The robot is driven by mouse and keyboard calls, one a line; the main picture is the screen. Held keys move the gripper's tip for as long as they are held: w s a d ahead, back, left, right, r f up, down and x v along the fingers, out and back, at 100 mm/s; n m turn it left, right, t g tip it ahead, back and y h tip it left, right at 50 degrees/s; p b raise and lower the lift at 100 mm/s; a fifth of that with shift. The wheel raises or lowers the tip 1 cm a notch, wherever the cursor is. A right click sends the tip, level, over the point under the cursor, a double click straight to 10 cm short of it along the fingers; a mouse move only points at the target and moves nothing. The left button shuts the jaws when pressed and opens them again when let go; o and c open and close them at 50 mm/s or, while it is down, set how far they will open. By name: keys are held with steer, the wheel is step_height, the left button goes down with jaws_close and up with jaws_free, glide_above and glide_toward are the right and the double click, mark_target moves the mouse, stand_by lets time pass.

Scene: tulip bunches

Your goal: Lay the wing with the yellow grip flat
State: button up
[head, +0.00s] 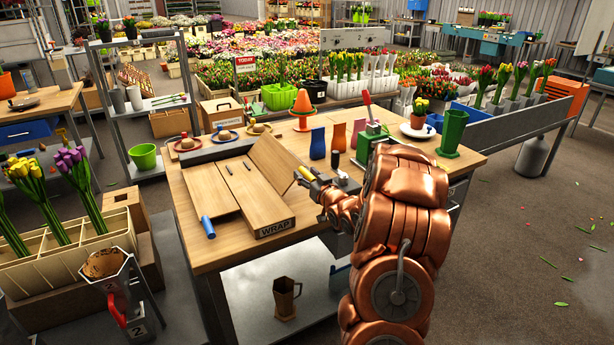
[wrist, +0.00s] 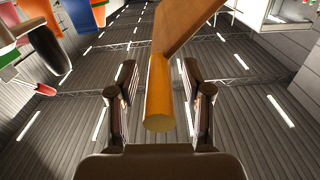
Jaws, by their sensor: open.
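The wooden wrap board (head: 262,212), marked WRAP, lies on the workbench. Its wing with the yellow grip (head: 303,173) is the right-hand wooden panel (head: 275,160), tilted up from the board. The other wing (head: 205,195), with a blue grip (head: 208,227), lies low on the left. My gripper (head: 318,182) is at the yellow grip. In the wrist view, the yellow grip (wrist: 160,95) lies between the two spread fingers of my gripper (wrist: 160,78), with gaps on both sides. The wing (wrist: 185,25) extends beyond it.
Behind the board are ringed dishes (head: 224,134) and an orange cone (head: 303,108). Blue (head: 318,143) and orange (head: 339,136) vases stand to the right, near a green-based press (head: 371,138) and a green vase (head: 453,132). The bench's front left corner is clear.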

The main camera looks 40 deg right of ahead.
steer(key=s+a, duration=0.2)
steer(key=s, duration=0.9)
steer(key=shift+s, duration=0.4)
steer(key=shift+c, duration=0.4)
